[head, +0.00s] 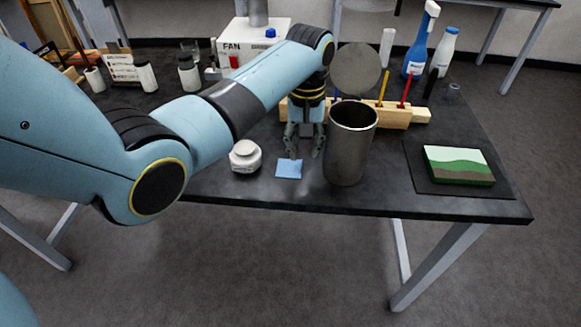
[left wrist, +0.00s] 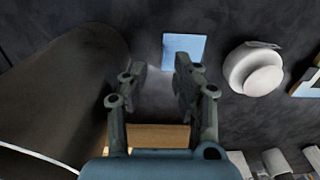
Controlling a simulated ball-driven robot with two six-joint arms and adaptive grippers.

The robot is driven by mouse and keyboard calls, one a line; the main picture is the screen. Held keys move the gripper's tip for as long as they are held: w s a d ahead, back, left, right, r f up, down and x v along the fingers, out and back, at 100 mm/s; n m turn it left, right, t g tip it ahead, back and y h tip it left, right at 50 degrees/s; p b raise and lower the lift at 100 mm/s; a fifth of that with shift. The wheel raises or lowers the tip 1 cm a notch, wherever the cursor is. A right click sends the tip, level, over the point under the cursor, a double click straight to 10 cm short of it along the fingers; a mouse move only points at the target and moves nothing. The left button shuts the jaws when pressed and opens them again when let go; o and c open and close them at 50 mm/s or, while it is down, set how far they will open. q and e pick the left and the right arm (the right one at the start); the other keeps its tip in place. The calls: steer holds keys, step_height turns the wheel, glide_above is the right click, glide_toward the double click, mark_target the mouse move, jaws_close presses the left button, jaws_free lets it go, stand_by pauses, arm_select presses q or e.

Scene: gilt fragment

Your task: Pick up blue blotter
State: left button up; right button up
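The blue blotter (head: 288,170) is a small flat light-blue square lying on the dark table near its front edge. It also shows at the top of the left wrist view (left wrist: 183,48), just beyond my fingertips. My left gripper (head: 305,155) points down over the table, slightly behind and to the right of the blotter. In the left wrist view its two fingers (left wrist: 157,70) are spread apart with nothing between them, and I see no contact with the blotter. My right gripper is in neither view.
A tall metal cylinder (head: 350,150) stands close right of my left gripper. A squat white jar (head: 245,157) is left of the blotter. A wooden block with coloured sticks (head: 395,115) is behind. A green-and-brown slab (head: 458,166) lies on a dark mat (head: 425,182) at right.

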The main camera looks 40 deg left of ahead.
mark_target(302, 162)
arm_select(q)
steer(key=f, duration=0.5)
steer(key=shift+a+f, duration=0.2)
steer(key=shift+a, duration=0.1)
jaws_close()
